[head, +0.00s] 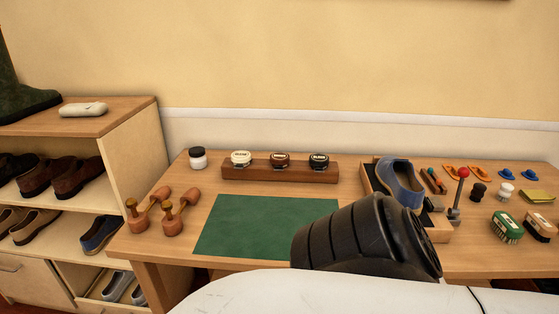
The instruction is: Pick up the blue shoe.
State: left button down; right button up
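A blue shoe (402,178) rests at the right part of the table, on or in a shallow wooden tray (436,229). Its lower front is partly hidden behind a black ribbed part of my own body. Another dark blue shoe (101,233) sits on the middle shelf of the rack at the left. No fingers of either gripper show in the head view.
A green mat (255,225) lies mid-table, with a wooden holder of jars (280,172) behind it. Wooden shoe trees (178,214) lie left. Brushes (507,227) and a red-topped lever (458,190) stand right of the tray. The shoe rack (130,150) borders the table.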

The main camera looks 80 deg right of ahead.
aim_at(399, 175)
jog(key=i, duration=0.65)
jog(key=z, duration=2.85)
